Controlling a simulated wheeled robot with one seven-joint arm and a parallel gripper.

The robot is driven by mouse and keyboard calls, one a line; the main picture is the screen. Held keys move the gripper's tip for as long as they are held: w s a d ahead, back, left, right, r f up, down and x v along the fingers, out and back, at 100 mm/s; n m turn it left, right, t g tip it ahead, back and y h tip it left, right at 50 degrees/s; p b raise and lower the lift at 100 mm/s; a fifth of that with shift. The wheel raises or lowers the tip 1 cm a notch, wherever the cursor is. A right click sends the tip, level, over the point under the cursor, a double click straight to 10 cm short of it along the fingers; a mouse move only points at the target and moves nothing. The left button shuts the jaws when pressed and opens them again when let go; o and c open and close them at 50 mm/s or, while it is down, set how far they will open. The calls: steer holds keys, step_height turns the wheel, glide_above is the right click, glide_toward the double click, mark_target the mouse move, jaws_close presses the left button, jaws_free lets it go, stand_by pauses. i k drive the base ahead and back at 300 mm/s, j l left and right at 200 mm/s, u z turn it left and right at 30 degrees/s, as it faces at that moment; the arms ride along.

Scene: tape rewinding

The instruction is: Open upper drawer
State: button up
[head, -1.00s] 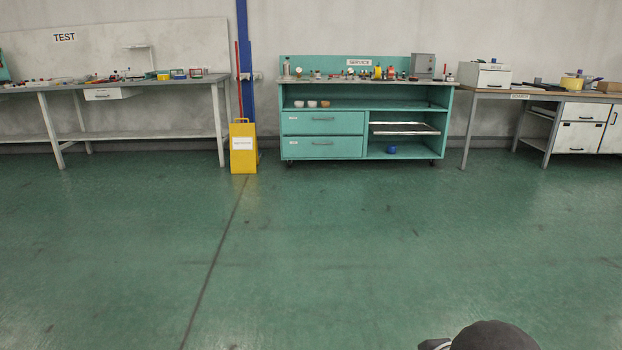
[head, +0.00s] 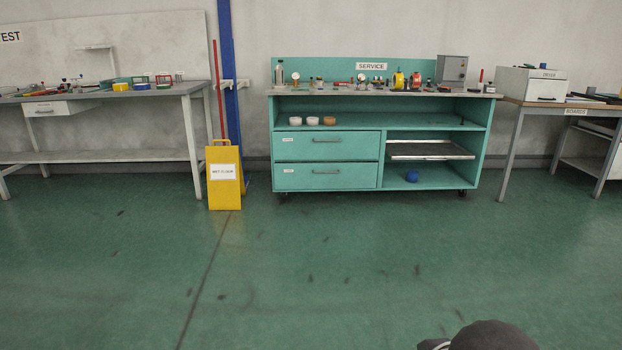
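The teal service cabinet (head: 482,150) stands against the back wall, ahead of me across the floor. On its left side are two stacked drawers with grey bar handles. The upper drawer (head: 290,148) is shut, and its handle (head: 326,141) faces me. The lower drawer (head: 300,180) below it is shut too. My gripper is not in view; only a dark rounded part of my own body shows at the bottom right edge.
A yellow wet floor sign (head: 223,190) stands left of the cabinet, beside a blue post (head: 230,60). A grey test bench (head: 150,92) is at left, another table (head: 512,140) at right. A blue ball (head: 411,176) lies on the cabinet's bottom shelf. The green floor ahead is clear.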

mark_target(320, 144)
steer(key=i, duration=2.3)
steer(key=i+u, duration=0.1)
steer(key=i, duration=0.6)
steer(key=i+l, duration=0.15)
steer(key=i, duration=0.55)
steer(key=i+l+u, duration=0.15)
steer(key=i, duration=0.55)
steer(key=i+u, duration=0.3)
